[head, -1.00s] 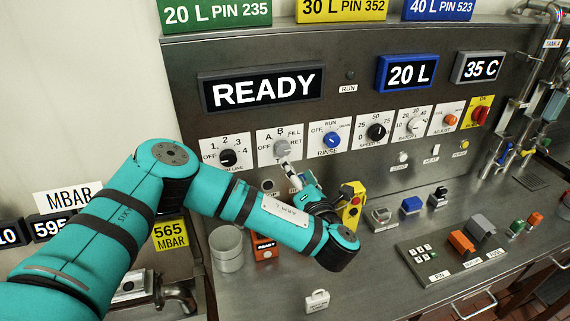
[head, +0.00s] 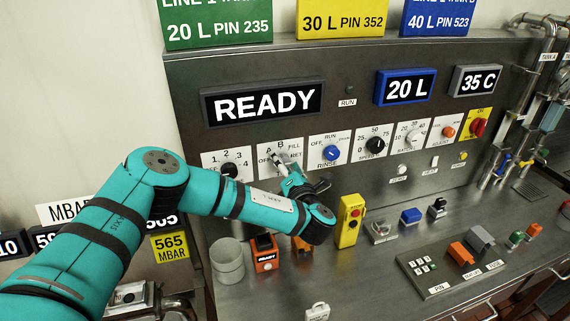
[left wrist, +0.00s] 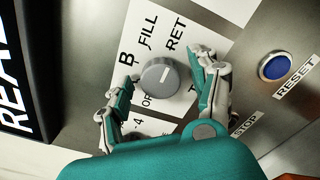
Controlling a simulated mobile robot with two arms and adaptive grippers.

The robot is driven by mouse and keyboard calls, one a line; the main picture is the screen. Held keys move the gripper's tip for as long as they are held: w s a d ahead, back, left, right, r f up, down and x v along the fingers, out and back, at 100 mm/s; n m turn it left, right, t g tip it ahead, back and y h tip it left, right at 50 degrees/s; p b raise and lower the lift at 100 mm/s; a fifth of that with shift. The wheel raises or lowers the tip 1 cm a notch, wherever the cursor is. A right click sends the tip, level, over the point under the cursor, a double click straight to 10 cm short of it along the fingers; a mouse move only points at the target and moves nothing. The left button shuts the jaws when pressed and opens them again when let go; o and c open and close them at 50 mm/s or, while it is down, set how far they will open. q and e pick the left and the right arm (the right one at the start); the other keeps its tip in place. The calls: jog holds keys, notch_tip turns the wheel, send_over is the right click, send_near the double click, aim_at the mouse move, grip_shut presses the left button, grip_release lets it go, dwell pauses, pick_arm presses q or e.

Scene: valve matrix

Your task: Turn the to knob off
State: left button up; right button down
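The TO knob is a round grey knob (left wrist: 159,76) on a white plate marked OFF, A, B, FILL and RET. In the left wrist view its white mark lies toward the upper right, on the FILL and RET side; the exact setting is hard to tell. My left gripper (left wrist: 163,86) is open, with one finger on each side of the knob; contact cannot be told. It reaches the plate in the head view (head: 274,160). My right gripper is not in view.
The line knob (head: 229,170) is left of the plate and the blue rinse knob (head: 331,153) right of it. A blue reset button (left wrist: 274,67) lies beyond one finger. A yellow box (head: 349,220) and an orange READY box (head: 265,252) stand on the bench below.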

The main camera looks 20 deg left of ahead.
pick_arm(q)
jog(key=c, duration=1.1)
